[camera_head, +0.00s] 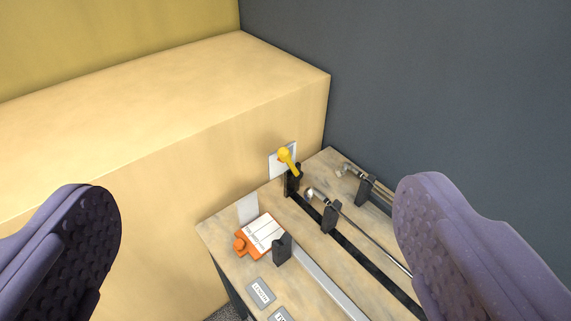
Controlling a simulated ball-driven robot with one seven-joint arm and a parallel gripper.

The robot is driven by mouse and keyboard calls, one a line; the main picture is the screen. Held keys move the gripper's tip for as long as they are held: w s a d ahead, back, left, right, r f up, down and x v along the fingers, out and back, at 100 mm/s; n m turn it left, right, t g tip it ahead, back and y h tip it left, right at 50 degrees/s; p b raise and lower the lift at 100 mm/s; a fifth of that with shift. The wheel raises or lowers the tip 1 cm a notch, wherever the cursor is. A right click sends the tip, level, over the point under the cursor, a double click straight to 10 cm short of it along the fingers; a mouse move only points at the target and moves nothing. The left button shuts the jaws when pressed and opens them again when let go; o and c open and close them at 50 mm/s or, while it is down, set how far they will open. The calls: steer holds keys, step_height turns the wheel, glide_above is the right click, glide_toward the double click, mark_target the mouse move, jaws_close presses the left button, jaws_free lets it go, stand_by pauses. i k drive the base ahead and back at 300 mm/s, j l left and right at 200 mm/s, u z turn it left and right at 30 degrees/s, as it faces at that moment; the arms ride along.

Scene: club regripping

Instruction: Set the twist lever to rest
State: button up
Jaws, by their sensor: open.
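The twist lever is most likely the yellow lever (288,160) with a round knob-like end. It sits in front of a pale plate (276,166) low on the wooden box's front face, by the bench's back edge. It slants down to the right in the picture. My gripper (257,200) is open, its two purple textured fingers wide apart at the left and right of the picture. Nothing is between the fingertips. The lever shows between them, farther off and small, and the fingers are not touching it.
A bench (235,225) carries golf clubs (365,235) on black holders (330,216), a dark rail, a pale rail and an orange tag (259,238) with white paper. The big wooden box (140,170) stands behind left. A dark wall (430,80) is at the right.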

mark_target(284, 153)
steer(key=i+j, duration=0.8)
steer(key=j, duration=0.15)
steer(key=l+z, duration=0.05)
